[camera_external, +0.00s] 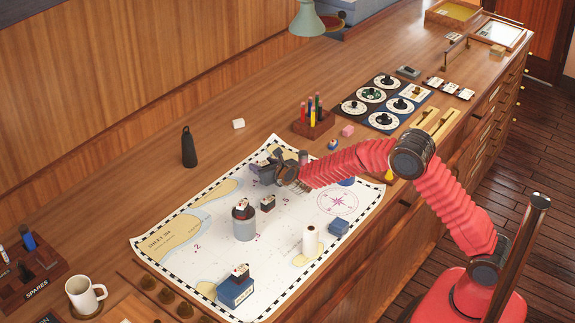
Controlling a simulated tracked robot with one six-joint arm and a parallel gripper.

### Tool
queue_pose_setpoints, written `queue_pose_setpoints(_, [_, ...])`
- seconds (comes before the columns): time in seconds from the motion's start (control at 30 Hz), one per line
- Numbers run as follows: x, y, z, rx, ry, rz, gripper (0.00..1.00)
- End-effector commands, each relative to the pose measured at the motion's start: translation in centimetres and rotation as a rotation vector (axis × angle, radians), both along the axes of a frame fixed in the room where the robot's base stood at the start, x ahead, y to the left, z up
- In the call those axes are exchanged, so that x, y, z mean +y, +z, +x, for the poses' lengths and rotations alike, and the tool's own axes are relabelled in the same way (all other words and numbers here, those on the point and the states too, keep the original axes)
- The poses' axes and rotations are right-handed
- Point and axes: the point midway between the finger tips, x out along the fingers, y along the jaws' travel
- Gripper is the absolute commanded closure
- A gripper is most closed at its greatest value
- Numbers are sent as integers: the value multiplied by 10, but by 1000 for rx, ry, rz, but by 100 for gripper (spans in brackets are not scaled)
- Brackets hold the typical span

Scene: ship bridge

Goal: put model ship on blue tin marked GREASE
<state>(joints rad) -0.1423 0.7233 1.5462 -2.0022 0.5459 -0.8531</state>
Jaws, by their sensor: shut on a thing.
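My gripper (264,171) is over the far part of the chart, left of the red arm's wrist. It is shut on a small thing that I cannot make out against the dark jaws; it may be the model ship. A small dark, white and red object like a ship (240,209) sits on a grey cylindrical tin (245,230) mid-chart. A similar one (239,271) sits on a blue box-shaped tin (236,291) at the near edge. A smaller blue block (338,228) lies at the right. No GREASE marking is readable.
A dark block (267,203) stands near the grey tin, and a white roll (310,240) stands on the chart (195,258). A dark bottle (188,148), pen rack (313,124), dial panel (383,103) and mug (85,296) surround it. The chart's left part is clear.

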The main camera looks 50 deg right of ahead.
Motion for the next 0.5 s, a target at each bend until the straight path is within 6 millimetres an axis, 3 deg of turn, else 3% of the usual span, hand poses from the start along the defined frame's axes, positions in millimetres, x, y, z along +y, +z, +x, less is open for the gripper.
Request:
queue_pose_setpoints(0.2, [0, -2, 0, 0, 0, 0, 77])
queue_pose_setpoints(0.23, [0, -2, 0, 0, 0, 0, 54])
queue_pose_setpoints(0.5, [0, -2, 0, 0, 0, 0, 36])
